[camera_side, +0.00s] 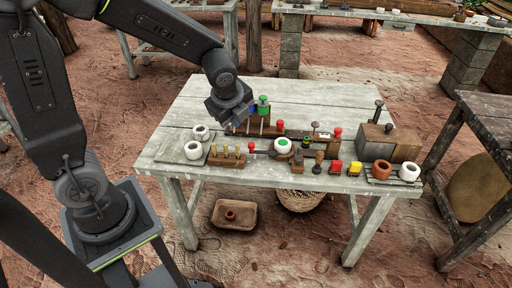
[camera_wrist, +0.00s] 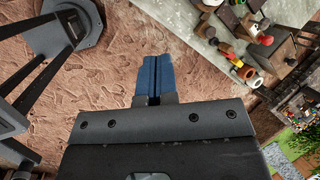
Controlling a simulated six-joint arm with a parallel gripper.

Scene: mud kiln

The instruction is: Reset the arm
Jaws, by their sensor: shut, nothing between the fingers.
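My gripper (camera_wrist: 153,78) shows in the wrist view with its two blue fingers together and nothing between them. In the side view my gripper (camera_side: 240,121) hangs from the wrist over the left part of the weathered table (camera_side: 205,103), near a rack with green and blue knobs. I cannot tell its exact height there. The wrist view shows reddish ground behind the fingers and the table (camera_wrist: 192,16) at upper right.
A tan tray (camera_side: 233,214) and a basket (camera_side: 300,198) sit on the ground below. Another table (camera_side: 490,120) stands at right.

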